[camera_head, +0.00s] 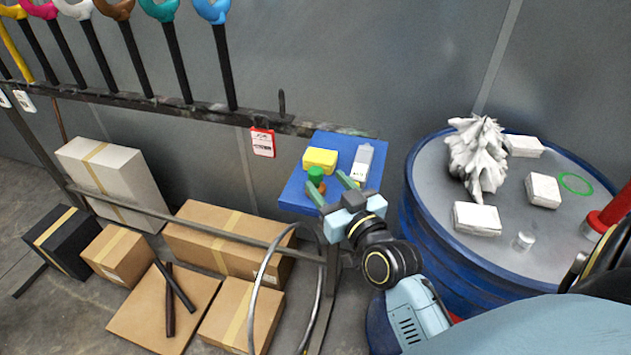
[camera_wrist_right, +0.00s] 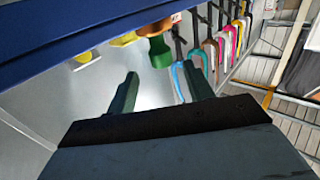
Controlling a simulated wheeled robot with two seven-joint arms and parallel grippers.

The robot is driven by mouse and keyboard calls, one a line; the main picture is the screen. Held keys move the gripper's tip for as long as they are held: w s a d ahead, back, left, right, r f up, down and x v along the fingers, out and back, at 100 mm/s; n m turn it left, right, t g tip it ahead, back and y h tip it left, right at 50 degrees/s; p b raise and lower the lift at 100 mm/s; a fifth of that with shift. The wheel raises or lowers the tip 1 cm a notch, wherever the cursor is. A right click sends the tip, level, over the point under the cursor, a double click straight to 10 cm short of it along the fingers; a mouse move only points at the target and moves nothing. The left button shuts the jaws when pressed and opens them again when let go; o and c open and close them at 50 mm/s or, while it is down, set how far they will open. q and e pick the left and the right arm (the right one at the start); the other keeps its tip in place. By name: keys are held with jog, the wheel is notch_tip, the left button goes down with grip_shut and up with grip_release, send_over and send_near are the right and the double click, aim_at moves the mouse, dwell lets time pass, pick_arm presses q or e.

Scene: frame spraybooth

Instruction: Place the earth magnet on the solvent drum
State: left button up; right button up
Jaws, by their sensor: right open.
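A small green knob-shaped piece (camera_head: 316,175), which may be the earth magnet, sits on the blue shelf (camera_head: 372,145); it also shows in the right wrist view (camera_wrist_right: 159,52). My right gripper (camera_head: 331,187) is open at the front of the shelf, with its fingers pointing toward the green piece and nothing between them. In the right wrist view the piece is ahead of the fingertips (camera_wrist_right: 162,70), apart from them. The solvent drum (camera_head: 415,205) is the large blue drum at the right with a grey top. My left gripper is not in view.
The shelf also holds a yellow block (camera_head: 320,160), an orange piece (camera_head: 322,188) and a grey-white device (camera_head: 362,163). The drum top carries white blocks (camera_head: 477,218), a crumpled white form (camera_head: 478,160), a silver cylinder (camera_head: 523,241), a green ring (camera_head: 576,183) and a red part (camera_head: 608,212).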

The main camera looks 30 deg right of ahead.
aim_at(319, 176)
jog(key=shift+w, duration=2.65)
jog(key=shift+c, duration=0.3)
grip_shut()
notch_tip(319, 176, up, 9)
jog(key=shift+f+p, duration=0.1)
jog(key=shift+p, duration=0.95)
jog(key=s+a+f+n+y+b, duration=0.1)
jog(key=s+a+f+b, duration=0.3)
jog(key=a+f, duration=0.4)
jog(key=shift+s+a+f+y, duration=0.35)
jog(key=shift+s+f, duration=0.15)
jog(key=shift+f, duration=0.1)
